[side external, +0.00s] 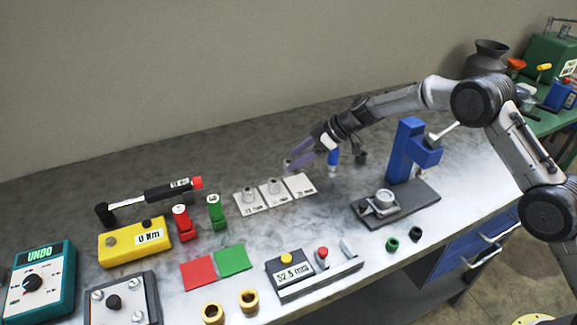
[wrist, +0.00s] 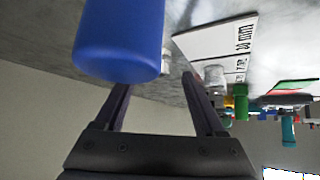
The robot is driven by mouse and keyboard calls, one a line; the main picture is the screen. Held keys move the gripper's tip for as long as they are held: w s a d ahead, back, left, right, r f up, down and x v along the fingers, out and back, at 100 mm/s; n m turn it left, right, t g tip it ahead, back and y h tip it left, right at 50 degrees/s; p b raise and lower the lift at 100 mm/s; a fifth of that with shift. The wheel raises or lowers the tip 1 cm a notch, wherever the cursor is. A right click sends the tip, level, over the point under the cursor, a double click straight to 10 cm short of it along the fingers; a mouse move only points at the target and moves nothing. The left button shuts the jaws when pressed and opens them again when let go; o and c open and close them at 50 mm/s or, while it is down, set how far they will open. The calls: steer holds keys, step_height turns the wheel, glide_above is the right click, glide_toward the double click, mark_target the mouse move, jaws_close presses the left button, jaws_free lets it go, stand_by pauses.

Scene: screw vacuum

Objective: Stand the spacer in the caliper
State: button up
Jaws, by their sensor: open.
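The caliper (side external: 318,279) stands near the table's front edge, with a yellow button, a red-topped part, an upright plate at its right end and a display that seems to read 52.5 mm. Two grey spacers, the left one (side external: 249,195) and the middle one (side external: 273,186), stand on white labelled plates; the right plate (side external: 301,184) looks empty. My gripper (side external: 298,160) is open, just behind the right plate. A small pale piece (side external: 288,164) is by its fingertips; I cannot tell if it is a spacer. In the wrist view my gripper (wrist: 156,82) shows parted fingers, with the plates beyond.
A blue cylinder (wrist: 120,40) looms close in the wrist view; a blue piece (side external: 333,157) stands right of my gripper. A blue press (side external: 405,150) stands further right. Red (side external: 198,273) and green (side external: 234,260) pads and brass rings (side external: 249,300) lie left of the caliper.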

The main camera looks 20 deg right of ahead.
steer(key=shift+x, duration=0.9)
steer(key=shift+r, duration=0.1)
jaws_close()
